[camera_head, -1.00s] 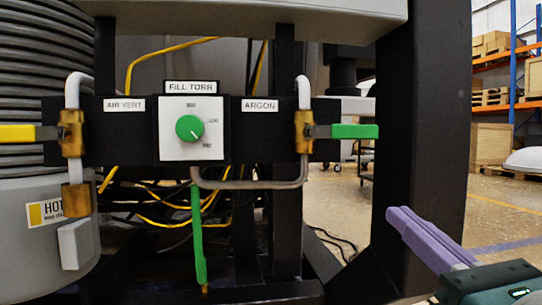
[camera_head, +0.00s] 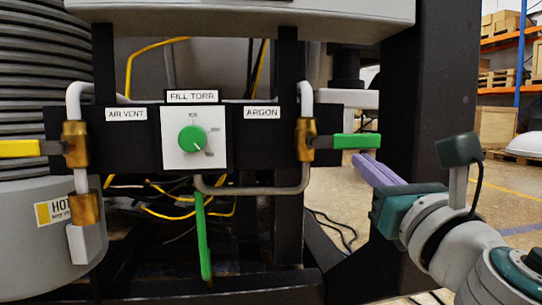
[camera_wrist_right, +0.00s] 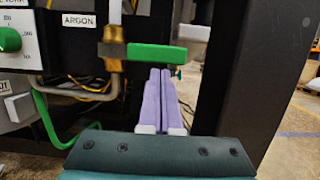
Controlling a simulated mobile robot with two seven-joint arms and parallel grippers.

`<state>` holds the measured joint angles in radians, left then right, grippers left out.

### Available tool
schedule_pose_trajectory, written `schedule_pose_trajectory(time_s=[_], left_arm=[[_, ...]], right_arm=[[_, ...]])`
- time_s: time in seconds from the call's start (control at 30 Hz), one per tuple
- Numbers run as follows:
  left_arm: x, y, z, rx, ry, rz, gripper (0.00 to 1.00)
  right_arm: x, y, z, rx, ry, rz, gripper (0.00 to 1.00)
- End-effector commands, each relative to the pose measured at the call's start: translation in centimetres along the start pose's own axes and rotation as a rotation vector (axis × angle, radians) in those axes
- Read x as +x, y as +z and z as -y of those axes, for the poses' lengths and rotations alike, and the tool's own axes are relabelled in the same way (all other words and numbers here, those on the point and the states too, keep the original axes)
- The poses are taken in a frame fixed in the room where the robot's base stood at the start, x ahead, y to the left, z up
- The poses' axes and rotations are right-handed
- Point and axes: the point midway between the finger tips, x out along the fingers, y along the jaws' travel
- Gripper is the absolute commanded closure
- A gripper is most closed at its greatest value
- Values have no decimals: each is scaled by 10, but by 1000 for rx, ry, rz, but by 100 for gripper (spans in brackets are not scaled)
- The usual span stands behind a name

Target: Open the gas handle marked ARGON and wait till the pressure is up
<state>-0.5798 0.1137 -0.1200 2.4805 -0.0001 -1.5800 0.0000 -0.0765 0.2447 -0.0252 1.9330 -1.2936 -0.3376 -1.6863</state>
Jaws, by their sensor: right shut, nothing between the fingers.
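The ARGON label (camera_head: 262,113) is on the black panel, right of centre. Beside it is a brass valve (camera_head: 305,140) with a green handle (camera_head: 357,141) that points level to the right. In the right wrist view the green handle (camera_wrist_right: 155,54) crosses above my fingers. My right gripper (camera_head: 364,160) is shut and empty, its purple fingers just below the handle. I cannot tell whether they touch it. The FILL TORR dial (camera_head: 192,139) has a green knob with its pointer toward the lower right. My left gripper is out of view.
The AIR VENT valve (camera_head: 75,144) has a level yellow handle (camera_head: 20,148) at the left. A thick black post (camera_head: 408,90) stands right of the ARGON handle. A grey pipe (camera_head: 255,190) runs under the panel.

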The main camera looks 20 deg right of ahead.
Motion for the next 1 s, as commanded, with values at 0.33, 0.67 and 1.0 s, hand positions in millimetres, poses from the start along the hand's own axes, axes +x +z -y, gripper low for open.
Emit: schedule_pose_trajectory(time_s=[0.33,0.67,1.0], left_arm=[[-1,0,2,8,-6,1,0],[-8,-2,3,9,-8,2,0],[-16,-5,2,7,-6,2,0]], right_arm=[[0,1,0,-9,2,0,100],[1,5,2,-66,16,0,100],[2,10,4,-126,31,1,100]])
